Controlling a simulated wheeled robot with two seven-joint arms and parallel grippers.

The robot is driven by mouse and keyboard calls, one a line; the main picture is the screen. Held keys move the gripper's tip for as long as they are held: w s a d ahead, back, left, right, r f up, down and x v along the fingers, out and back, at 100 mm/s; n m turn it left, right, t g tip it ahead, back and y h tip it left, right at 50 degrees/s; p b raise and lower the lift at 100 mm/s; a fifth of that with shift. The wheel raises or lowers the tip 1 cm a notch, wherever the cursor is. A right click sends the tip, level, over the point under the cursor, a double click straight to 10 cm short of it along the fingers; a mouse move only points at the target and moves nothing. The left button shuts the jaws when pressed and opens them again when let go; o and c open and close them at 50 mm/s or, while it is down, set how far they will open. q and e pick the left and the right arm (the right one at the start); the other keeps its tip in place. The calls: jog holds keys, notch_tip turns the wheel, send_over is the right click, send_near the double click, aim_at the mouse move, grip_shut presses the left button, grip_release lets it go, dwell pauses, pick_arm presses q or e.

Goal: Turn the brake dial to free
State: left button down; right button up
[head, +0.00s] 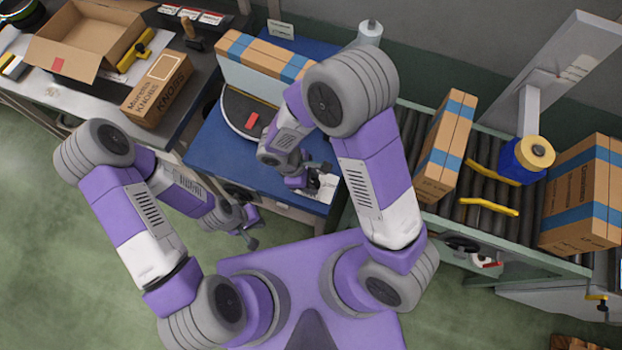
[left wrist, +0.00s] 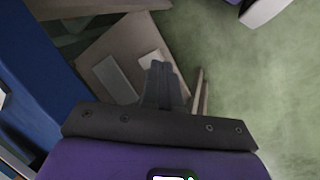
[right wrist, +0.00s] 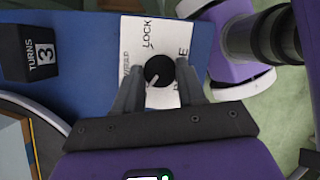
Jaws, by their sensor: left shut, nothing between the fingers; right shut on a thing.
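The brake dial is a round black knob (right wrist: 159,71) with a pale pointer. It sits on a white label (right wrist: 135,33) on the blue bench top, and the label reads LOCK, WRAP and a partly hidden word ending in E. The pointer slants to the lower left in the right wrist view. My right gripper (right wrist: 160,80) is shut on the dial, one finger at each side. In the head view the right gripper (head: 308,182) is at the bench's front corner. My left gripper (head: 250,238) is shut and empty, low in front of the bench; it also shows in the left wrist view (left wrist: 160,75).
A black TURNS block showing 3 (right wrist: 38,52) stands beside the label. A wrapping turntable (head: 238,112) with a taped carton (head: 262,56) is behind my right forearm. The roller conveyor (head: 530,205) with cartons runs to the right. A cluttered table (head: 195,85) stands left.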

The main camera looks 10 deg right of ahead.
jog(key=o, duration=1)
jog(key=shift+o, duration=0.2)
jog(key=s+p+v, duration=0.1)
jog(key=p+v, duration=0.1)
jog(key=v, duration=0.5)
jog(key=shift+w+r, duration=0.25)
jog(key=shift+w, duration=0.3)
jog(key=shift+a, duration=0.15)
